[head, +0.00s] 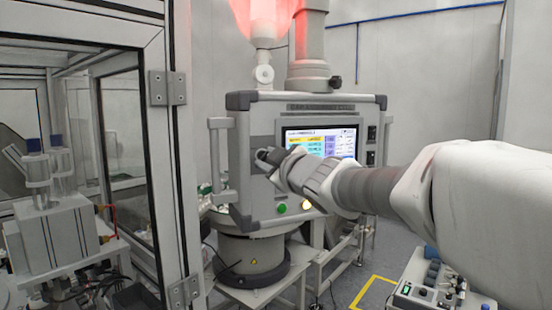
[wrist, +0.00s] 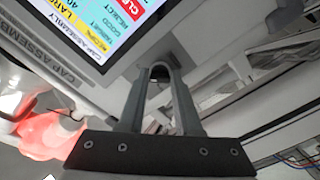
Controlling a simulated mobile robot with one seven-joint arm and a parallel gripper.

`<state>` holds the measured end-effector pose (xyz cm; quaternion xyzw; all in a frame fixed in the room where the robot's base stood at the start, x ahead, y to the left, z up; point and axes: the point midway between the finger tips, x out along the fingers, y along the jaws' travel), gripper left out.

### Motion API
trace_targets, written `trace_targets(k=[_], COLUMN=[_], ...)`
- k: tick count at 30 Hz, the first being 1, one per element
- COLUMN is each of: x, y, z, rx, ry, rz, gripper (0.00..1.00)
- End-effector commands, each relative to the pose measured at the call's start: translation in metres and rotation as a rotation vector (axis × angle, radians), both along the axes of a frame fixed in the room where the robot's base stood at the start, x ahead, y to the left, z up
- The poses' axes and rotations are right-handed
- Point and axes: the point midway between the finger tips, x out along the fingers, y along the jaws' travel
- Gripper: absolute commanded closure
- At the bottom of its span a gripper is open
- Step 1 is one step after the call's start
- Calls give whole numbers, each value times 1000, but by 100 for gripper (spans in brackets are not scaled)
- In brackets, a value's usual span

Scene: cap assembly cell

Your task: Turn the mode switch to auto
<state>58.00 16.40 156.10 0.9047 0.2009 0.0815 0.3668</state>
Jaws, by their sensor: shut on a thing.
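The grey control panel (head: 262,206) stands in the middle of the head view, with its lit screen (head: 322,141) on the front. My gripper (head: 268,157) is at the panel face, just left of the screen. In the wrist view my gripper's fingertips (wrist: 160,72) meet at the panel beside the tilted screen (wrist: 105,22). They are shut on a small part there, which I take to be the mode switch. The switch is mostly hidden by the fingers, and its position and labels cannot be read.
A green button (head: 282,208) and a lit yellowish button (head: 306,205) sit low on the panel. A side handle (head: 220,165) sticks out at its left. A framed glass enclosure (head: 165,150) stands close on the left. A small control box (head: 412,292) is at lower right.

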Motion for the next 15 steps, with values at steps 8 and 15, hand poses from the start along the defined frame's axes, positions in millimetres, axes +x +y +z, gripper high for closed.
trace_targets(k=[8,15], x=[0,0], y=[0,0], z=[0,0], rx=[2,1], ry=[0,0], rz=[1,0], gripper=[56,37])
